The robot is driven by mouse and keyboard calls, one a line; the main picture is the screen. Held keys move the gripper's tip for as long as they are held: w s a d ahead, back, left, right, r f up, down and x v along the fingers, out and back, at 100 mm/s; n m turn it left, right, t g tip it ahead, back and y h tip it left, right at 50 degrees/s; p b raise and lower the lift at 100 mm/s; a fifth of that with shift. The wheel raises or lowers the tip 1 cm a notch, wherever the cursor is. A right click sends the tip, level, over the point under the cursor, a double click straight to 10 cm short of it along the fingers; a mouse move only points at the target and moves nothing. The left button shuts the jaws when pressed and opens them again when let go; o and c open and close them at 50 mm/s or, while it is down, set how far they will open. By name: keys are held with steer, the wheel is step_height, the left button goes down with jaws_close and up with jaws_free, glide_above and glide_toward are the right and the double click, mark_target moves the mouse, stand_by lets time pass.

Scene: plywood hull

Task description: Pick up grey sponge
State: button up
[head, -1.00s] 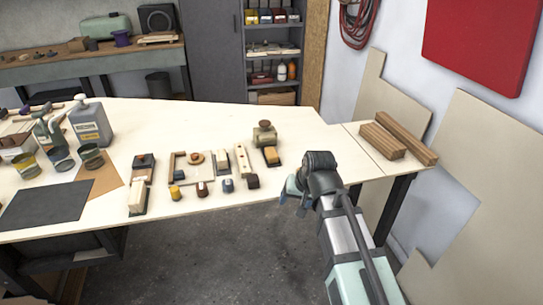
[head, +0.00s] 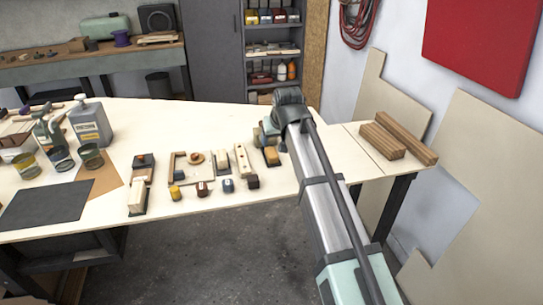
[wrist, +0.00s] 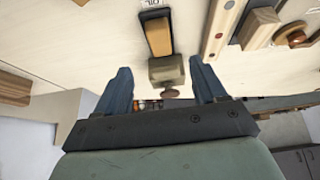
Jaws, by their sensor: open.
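A grey-olive block (wrist: 165,70) with a round brown knob beside it shows in the wrist view, between and just beyond my fingertips. It is the only greyish, sponge-like thing near my gripper (wrist: 160,65); I cannot tell for certain that it is the grey sponge. My gripper is open, with one finger on each side of the block and nothing held. In the head view my gripper (head: 265,132) is over the back right of the table's group of objects and mostly hides the block. An orange-brown block on a dark base (wrist: 157,35) lies right beside it.
The white table (head: 180,118) has free room behind the objects. Several small blocks and jars, such as a yellow one (head: 175,192), stand in front. Wooden bars (head: 398,140) lie at the right. Bottles and tins (head: 90,125) stand at the left.

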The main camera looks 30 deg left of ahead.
glide_above(272, 152)
steer(key=s+d, duration=0.3)
steer(key=f, duration=0.4)
steer(key=shift+w+a+f, duration=0.15)
steer(key=shift+a+f, duration=0.1)
steer(key=shift+f, duration=0.1)
steer(key=shift+x, duration=2.6)
steer(key=shift+w+a+r, duration=0.15)
steer(key=shift+w, duration=0.05)
steer(key=shift+c, duration=0.4)
steer(key=c, duration=1)
